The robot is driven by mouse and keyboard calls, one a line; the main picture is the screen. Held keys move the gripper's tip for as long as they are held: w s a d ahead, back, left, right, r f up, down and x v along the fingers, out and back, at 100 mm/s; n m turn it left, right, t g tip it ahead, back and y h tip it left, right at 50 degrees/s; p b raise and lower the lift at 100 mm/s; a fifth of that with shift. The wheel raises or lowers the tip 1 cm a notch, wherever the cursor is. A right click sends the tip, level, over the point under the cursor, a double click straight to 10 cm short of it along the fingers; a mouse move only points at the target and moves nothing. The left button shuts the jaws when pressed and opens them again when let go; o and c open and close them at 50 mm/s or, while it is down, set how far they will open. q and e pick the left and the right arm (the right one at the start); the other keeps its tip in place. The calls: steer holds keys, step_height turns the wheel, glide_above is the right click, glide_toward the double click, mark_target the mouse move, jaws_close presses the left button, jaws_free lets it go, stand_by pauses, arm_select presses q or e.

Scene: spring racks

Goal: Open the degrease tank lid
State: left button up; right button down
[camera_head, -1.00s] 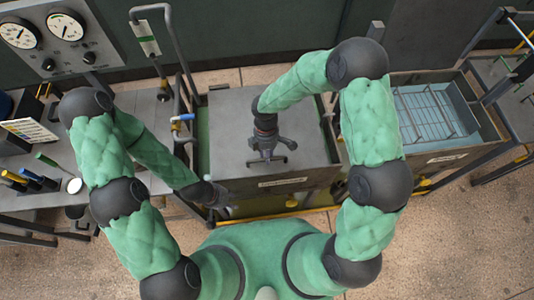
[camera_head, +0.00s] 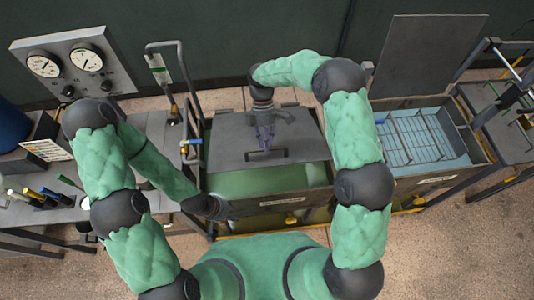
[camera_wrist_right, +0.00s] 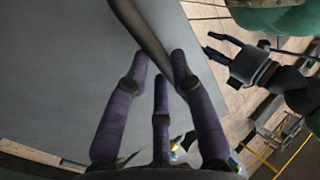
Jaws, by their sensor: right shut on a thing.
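The middle tank's grey lid (camera_head: 225,145) is partly raised, and green liquid (camera_head: 270,180) shows along its front. Which tank is the degrease tank cannot be read from the small label (camera_head: 287,199). The right gripper (camera_head: 265,147) is shut on the dark bar handle (camera_head: 280,156) near the lid's front edge. In the right wrist view, the purple fingers (camera_wrist_right: 160,75) are around the handle (camera_wrist_right: 140,28) against the grey lid (camera_wrist_right: 80,75). My left gripper (camera_head: 226,210) is low by the tank's front left corner; it also shows in the right wrist view (camera_wrist_right: 228,50), fingers apart and empty.
The right tank (camera_head: 440,179) stands open with blue liquid and a wire basket (camera_head: 415,138); its lid (camera_head: 425,55) is upright behind. A gauge panel (camera_head: 75,65) and a bench with bottles stand left. A blue-handled valve (camera_head: 190,142) is beside the middle tank.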

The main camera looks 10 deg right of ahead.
steer(key=v, duration=0.6)
steer(key=shift+w+p, duration=0.35)
steer(key=shift+w, duration=0.15)
